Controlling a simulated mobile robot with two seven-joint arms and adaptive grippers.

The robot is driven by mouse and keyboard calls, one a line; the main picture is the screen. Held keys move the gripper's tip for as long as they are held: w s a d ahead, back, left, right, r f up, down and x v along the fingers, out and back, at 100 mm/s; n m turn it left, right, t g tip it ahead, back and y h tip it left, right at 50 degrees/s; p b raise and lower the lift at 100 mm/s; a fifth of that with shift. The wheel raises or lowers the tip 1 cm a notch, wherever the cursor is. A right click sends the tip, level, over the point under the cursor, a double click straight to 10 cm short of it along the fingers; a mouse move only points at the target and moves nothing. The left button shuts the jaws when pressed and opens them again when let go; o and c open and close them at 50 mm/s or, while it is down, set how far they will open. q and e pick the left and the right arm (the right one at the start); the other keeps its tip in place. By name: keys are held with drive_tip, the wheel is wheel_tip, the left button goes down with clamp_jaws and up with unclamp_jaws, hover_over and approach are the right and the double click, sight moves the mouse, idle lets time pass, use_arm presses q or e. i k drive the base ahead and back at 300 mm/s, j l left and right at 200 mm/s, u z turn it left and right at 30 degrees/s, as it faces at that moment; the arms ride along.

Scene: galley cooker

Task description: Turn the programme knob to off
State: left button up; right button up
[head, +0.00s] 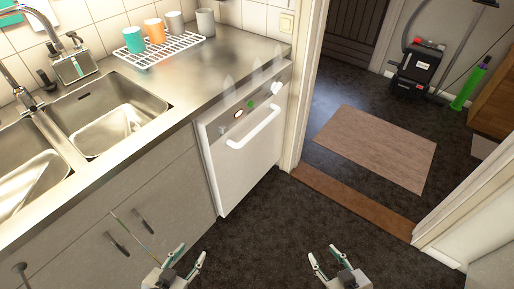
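A white dishwasher (236,168) stands under the steel worktop, at the right end of the counter. Its front panel carries a white programme knob (276,88) near the right end, with a green spot (250,103) and a small dark oval (239,113) to its left. Which way the knob points is too small to tell. The dishwasher door looks closed. My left gripper (192,251) is open and empty, low in front of the grey cabinets. My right gripper (322,252) is open and empty over the dark floor. Both are well apart from the knob.
A white door handle (254,128) sticks out below the panel. A door frame (304,85) stands just right of the dishwasher. Cups on a white rack (163,49) stand on the worktop, with sinks at left. The dark floor (265,225) ahead is clear.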

sight(275, 88)
drive_tip(key=z, duration=0.6)
drive_tip(key=i+l+z, duration=0.25)
drive_tip(key=i, duration=0.15)
drive_tip(key=i+z, duration=0.3)
drive_tip(key=i+j, duration=0.1)
drive_tip(key=i, duration=1.5)
drive_tip(key=i+j+z, duration=0.2)
drive_tip(key=i, duration=2.45)
drive_tip(key=i+l+u, duration=0.15)
drive_tip(key=u, duration=2.95)
